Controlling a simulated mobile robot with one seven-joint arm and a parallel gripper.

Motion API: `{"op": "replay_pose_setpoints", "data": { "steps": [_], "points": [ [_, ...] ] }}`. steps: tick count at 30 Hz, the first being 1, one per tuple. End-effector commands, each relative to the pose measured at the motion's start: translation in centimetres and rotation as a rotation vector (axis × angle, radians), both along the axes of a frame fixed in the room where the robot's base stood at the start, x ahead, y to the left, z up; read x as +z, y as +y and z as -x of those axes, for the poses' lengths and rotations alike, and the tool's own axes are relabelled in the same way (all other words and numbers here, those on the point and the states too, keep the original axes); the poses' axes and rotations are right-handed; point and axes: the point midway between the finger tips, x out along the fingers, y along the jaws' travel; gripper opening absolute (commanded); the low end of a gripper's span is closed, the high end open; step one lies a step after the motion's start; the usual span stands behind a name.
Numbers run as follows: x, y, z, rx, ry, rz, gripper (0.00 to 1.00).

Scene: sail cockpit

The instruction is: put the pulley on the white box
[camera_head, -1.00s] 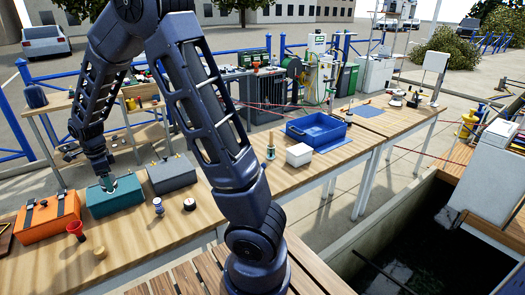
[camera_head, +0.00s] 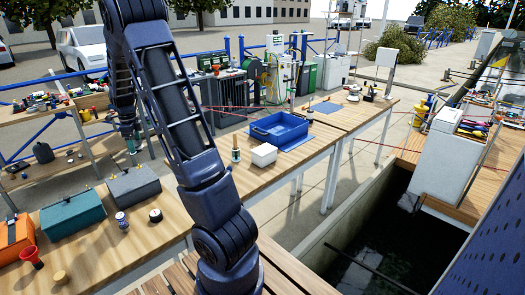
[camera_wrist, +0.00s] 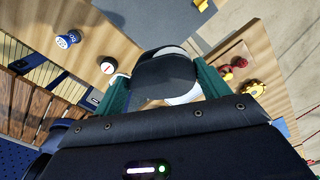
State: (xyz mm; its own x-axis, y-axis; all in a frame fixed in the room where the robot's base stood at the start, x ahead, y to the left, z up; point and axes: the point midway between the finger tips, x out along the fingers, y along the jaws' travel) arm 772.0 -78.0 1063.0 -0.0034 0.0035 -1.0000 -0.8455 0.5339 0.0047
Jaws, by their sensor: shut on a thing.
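My gripper (camera_head: 134,147) hangs behind the raised part of my arm, above and behind the grey toolbox in the head view. In the wrist view its green fingers (camera_wrist: 162,68) are shut on a dark, rounded piece with a pale edge, which looks like the pulley (camera_wrist: 165,78). Its lower part is hidden by the gripper body. The white box (camera_head: 263,155) sits on the far part of the wooden bench, right of my arm and well apart from my gripper. Its top looks clear.
A blue tray (camera_head: 279,131) stands behind the white box and a green bottle (camera_head: 236,149) to its left. Nearer are a teal toolbox (camera_head: 72,216), a grey toolbox (camera_head: 134,186), a blue-and-white can (camera_head: 122,220) and a red cup (camera_head: 31,257). Open water (camera_head: 395,240) lies right of the bench.

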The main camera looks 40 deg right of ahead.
Motion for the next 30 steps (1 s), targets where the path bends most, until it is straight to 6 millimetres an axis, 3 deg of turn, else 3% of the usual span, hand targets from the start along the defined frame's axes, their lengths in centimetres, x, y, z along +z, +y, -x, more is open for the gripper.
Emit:
{"op": "replay_pose_setpoints", "data": {
  "steps": [1,7,16,23,30],
  "points": [
    [0.2,-2.3,-0.4,-0.039,-0.001,0.001,0.48],
    [0.8,-10.1,-0.8,-0.172,0.000,0.000,0.48],
    [1.9,-22.0,0.2,-0.371,-0.001,0.000,0.48],
    [2.7,-31.1,2.7,-0.523,-0.001,0.001,0.48],
    [3.5,-40.2,6.6,-0.681,-0.001,0.001,0.48]
  ]
}}
